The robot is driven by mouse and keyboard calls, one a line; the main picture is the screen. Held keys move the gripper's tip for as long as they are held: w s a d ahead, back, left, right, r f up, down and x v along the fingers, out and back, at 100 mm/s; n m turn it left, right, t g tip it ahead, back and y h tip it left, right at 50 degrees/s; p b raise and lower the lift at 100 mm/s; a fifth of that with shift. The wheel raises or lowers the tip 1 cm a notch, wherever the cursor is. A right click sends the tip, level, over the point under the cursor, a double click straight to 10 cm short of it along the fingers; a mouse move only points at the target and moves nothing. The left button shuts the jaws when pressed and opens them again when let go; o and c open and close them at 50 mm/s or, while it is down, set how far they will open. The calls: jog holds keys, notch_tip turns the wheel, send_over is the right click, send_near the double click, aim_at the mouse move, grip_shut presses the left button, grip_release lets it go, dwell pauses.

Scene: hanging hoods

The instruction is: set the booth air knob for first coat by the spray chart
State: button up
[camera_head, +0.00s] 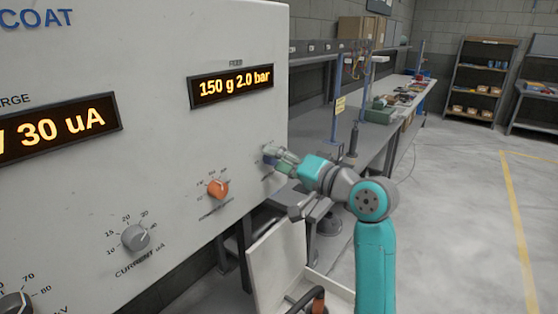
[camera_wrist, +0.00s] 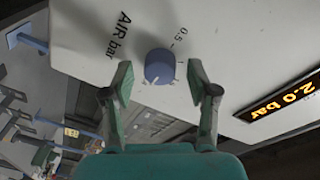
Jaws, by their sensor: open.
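The blue air knob (camera_wrist: 159,66) sits on the white panel (camera_wrist: 85,22) beside the lettering "AIR bar", with scale marks 0.5 and 1 showing. A small pale mark shows at its lower edge; I cannot read its setting surely. My gripper (camera_wrist: 161,76) is open, with one finger on each side of the knob and visible gaps to both. In the head view my gripper (camera_head: 280,161) is at the panel's right edge and mostly hides the air knob. The feed display (camera_head: 231,87) reads "150 g 2.0 bar". No spray chart is readable.
An orange knob (camera_head: 217,188) and a grey current knob (camera_head: 136,237) are left of my gripper, with a dark knob (camera_head: 15,304) lower left. A display (camera_head: 60,128) reads 30 uA. A workbench (camera_head: 375,135) stands behind; open floor (camera_head: 460,220) is to the right.

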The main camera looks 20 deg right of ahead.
grip_shut()
jog(key=shift+n, duration=0.3)
jog(key=n+y, duration=0.1)
jog(key=n, duration=1)
jog(key=shift+n+t, duration=0.3)
jog(key=shift+n, duration=0.1)
dwell(0.4)
grip_release()
jog(key=shift+s, duration=0.1)
